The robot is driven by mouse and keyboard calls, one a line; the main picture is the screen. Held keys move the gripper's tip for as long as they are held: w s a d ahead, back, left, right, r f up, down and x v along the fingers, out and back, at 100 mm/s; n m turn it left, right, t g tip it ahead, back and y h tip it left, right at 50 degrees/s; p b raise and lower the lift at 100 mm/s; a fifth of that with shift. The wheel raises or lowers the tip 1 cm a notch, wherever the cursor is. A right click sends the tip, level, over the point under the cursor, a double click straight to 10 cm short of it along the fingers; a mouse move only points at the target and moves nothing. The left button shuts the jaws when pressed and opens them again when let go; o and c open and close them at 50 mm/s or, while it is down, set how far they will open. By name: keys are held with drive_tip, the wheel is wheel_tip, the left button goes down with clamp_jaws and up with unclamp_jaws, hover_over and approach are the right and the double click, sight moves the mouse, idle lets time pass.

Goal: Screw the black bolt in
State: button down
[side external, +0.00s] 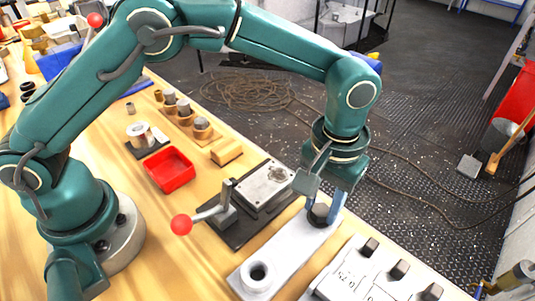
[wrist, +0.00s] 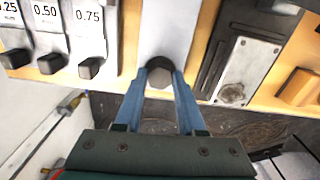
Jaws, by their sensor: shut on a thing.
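In the wrist view my gripper (wrist: 160,82) is shut on the head. The bolt's shank and whatever is under the head are hidden. A round raised collar with an open hole (side external: 258,273) sits at the plate's near end.
A white panel (side external: 352,276) with black knobs and number labels lies right of the plate. A dark fixture with a metal block (side external: 265,185) and a red-knobbed lever (side external: 182,224) stands left of it. A red tray (side external: 169,170) is farther left. The bench edge is close beside the bolt.

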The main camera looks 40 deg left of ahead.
drive_tip(key=shift+m, duration=0.3)
drive_tip(key=m, duration=0.3)
drive_tip(key=shift+m, duration=0.3)
drive_tip(key=m, duration=0.3)
drive_tip(key=shift+r, duration=0.1)
drive_tip(key=m, duration=0.5)
drive_tip(key=shift+w, duration=0.1)
drive_tip(key=shift+m, duration=1.8)
drive_tip(key=c, duration=0.5)
unclamp_jaws()
